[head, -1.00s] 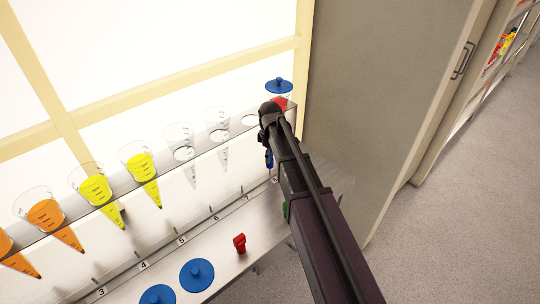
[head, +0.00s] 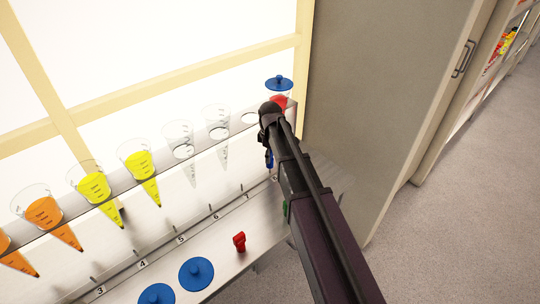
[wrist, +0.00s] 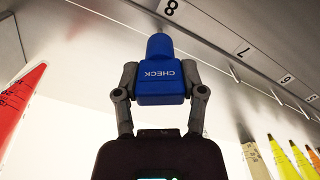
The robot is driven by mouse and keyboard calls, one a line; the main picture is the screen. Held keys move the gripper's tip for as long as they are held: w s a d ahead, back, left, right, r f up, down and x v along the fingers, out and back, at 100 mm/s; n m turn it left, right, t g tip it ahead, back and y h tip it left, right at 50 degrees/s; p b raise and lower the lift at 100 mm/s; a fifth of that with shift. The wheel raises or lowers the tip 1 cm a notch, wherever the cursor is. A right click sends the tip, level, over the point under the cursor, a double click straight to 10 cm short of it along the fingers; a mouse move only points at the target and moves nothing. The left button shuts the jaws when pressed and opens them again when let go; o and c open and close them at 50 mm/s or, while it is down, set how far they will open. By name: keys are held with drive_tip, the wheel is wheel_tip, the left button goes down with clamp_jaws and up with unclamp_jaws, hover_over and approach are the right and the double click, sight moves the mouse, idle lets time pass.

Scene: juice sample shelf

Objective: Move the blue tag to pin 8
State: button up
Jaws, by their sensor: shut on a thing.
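The blue tag (wrist: 161,80), marked CHECK, is held between the two fingers of my gripper (wrist: 160,88) in the wrist view. My gripper is shut on its sides. A bit of the blue tag (head: 269,160) shows in the head view below the wrist, by the rack's right end. The number 8 label (wrist: 171,6) is at the top of the wrist view, just beyond the tag and slightly right.
Pins with labels such as 7 (wrist: 243,49) run along the rail. Cones of orange and yellow liquid (head: 94,187) and clear cones hang in the rack above. A red tag (head: 239,241) and blue lids (head: 197,273) are on the lower shelf. A cabinet (head: 375,90) stands right.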

drive_tip(key=shift+f+b, duration=1.5)
drive_tip(key=shift+f, duration=0.05)
idle(1.1)
drive_tip(key=o, duration=1.1)
drive_tip(key=shift+r, duration=0.2)
wheel_tip(320, 180, up, 9)
drive_tip(key=p, duration=0.9)
drive_tip(key=shift+f, duration=0.2)
drive_tip(key=s+d+f+m+b, duration=0.1)
drive_tip(key=s+d+m, duration=0.1)
drive_tip(key=d, duration=0.1)
drive_tip(key=s+d+f+m+b, duration=0.2)
drive_tip(key=s+d, duration=0.1)
drive_tip(key=s+d+f+m+b, duration=0.1)
drive_tip(key=s+d+m, duration=0.1)
drive_tip(key=s+d, duration=0.1)
drive_tip(key=shift+d+f, duration=0.25)
drive_tip(key=shift+d, duration=0.1)
